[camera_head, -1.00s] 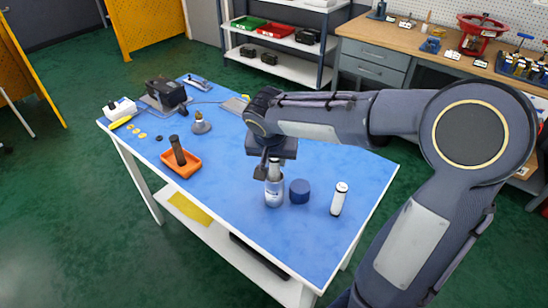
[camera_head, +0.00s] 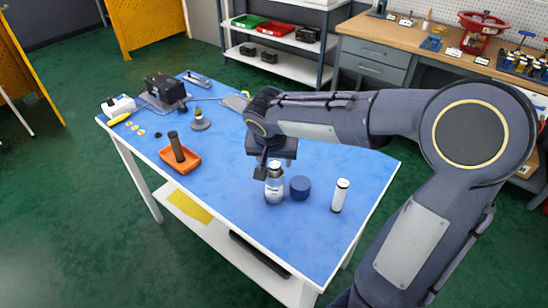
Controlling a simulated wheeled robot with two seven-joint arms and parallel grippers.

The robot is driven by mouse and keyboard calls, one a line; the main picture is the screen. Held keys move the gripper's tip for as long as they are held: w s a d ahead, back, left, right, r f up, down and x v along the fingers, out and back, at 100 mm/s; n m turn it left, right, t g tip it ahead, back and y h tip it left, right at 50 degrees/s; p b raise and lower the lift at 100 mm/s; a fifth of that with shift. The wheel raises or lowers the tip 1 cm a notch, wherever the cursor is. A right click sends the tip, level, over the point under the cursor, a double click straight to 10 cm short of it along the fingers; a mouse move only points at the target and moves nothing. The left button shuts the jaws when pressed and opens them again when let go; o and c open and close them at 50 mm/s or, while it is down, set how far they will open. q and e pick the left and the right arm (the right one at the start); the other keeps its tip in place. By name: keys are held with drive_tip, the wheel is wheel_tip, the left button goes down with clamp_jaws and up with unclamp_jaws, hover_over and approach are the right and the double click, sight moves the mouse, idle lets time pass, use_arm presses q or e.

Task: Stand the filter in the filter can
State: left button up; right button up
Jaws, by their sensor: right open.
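The filter can (camera_head: 274,191) is a silvery, upright cylinder with a label, near the table's front. A narrower pale piece (camera_head: 275,168) rises from its top; it looks like the filter's upper end, standing upright in the can, though its lower part is hidden. My right gripper (camera_head: 267,171) is open, pointing down around or just beside this pale piece. One dark finger shows at its left; the other is hard to make out, so contact cannot be told. My left gripper is not in view.
A round blue cap (camera_head: 300,188) sits just right of the can. A white cylinder with dark bands (camera_head: 340,195) stands further right. The blue tabletop (camera_head: 235,195) between tray and can is clear.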

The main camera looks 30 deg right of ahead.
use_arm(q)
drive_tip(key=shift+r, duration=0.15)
use_arm(e)
drive_tip(key=v, duration=0.8)
drive_tip(key=shift+f, duration=0.1)
idle(0.6)
